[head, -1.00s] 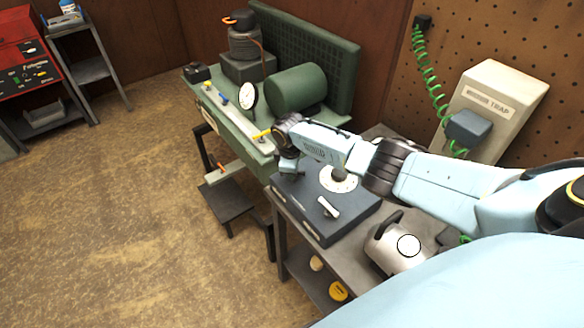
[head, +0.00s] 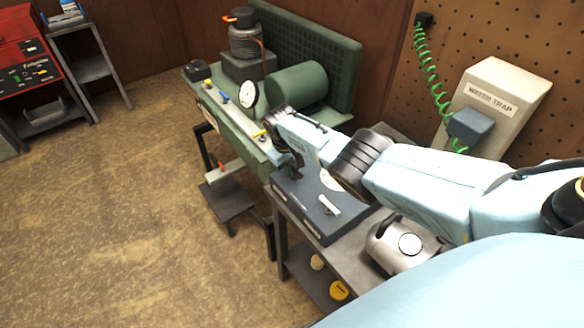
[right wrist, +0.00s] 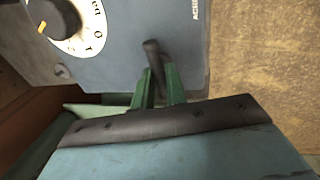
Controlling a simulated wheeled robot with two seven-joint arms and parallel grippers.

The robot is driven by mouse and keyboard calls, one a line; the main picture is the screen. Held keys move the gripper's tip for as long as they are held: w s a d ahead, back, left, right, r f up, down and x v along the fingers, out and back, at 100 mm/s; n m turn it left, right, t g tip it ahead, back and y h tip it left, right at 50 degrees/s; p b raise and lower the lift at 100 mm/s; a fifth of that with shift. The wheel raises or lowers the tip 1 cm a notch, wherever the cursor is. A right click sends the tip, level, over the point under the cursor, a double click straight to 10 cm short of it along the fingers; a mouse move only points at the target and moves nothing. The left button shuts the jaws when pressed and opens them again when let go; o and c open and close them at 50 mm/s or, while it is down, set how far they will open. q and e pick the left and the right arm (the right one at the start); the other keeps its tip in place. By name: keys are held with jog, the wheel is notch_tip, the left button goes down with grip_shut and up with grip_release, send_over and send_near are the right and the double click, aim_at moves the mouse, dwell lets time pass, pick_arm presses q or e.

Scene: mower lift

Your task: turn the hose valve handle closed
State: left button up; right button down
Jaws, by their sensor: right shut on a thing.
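A short dark handle (right wrist: 153,58) stands up from the top of a blue-grey box in the right wrist view, near the box's edge. I take it as the valve handle; no label on it can be read. My right gripper (right wrist: 158,83) has its two green fingers shut on this handle. In the head view, my right gripper (head: 290,168) is over the far left end of the box (head: 305,208), and my wrist hides the handle. My left gripper is not in view.
A white dial (right wrist: 78,22) and a white lever (head: 329,204) are on the box. The green bench (head: 235,122) with its green tank (head: 297,87) stands just beyond. A metal kettle-like can (head: 392,245) is at the near right. Open floor lies left.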

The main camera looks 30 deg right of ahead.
dwell(0.4)
jog(key=shift+d, duration=0.1)
jog(key=c, duration=1.5)
grip_release()
jog(key=shift+o, duration=0.2)
jog(key=shift+r, duration=0.1)
jog(key=shift+r, duration=0.25)
notch_tip(320, 180, up, 12)
jog(key=a+p, duration=0.2)
jog(key=p, duration=0.1)
jog(key=shift+a+r+p, duration=0.25)
jog(key=shift+a+p, duration=0.05)
jog(key=shift+a, duration=0.05)
